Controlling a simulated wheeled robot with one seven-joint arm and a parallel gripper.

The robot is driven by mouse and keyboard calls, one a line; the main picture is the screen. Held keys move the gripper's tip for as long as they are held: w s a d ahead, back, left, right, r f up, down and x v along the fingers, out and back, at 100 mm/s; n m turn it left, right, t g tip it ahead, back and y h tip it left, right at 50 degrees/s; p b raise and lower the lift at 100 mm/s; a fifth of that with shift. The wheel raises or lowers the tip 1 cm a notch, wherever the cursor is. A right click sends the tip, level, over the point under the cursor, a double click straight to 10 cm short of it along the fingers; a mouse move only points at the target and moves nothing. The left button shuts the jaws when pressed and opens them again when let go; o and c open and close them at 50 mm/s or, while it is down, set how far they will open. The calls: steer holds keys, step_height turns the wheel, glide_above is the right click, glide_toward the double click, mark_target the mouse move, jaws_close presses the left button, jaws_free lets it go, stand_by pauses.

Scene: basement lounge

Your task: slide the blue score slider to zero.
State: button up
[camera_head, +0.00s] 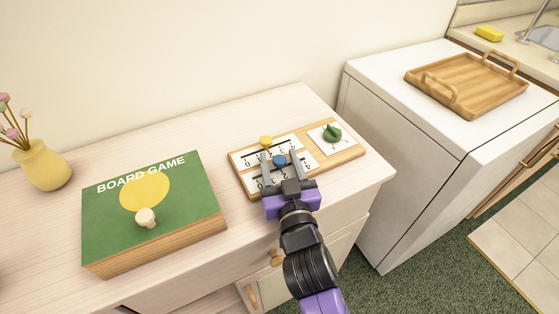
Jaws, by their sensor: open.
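The wooden score board (349,155) lies on the cabinet top, right of the middle. The blue slider (280,160) is a round knob on the lower track of its left white panel. A yellow slider (266,141) sits on the upper track, further back. A dark green knob (332,132) is on the small right panel. My gripper (281,159) reaches in from the front, open, its two fingers over the lower panel. The blue slider shows between the fingers; I cannot tell whether they touch it. Several printed digits are partly hidden by the fingers.
A green board game box (108,222) with a pale knob (146,217) on it lies to the left. A yellow vase (43,165) with flowers stands at far left. A white appliance (376,72) with a wooden tray (467,80) stands right of the cabinet.

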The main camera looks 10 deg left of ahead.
steer(key=shift+c, duration=0.2)
jaws_close()
stand_by(1.1)
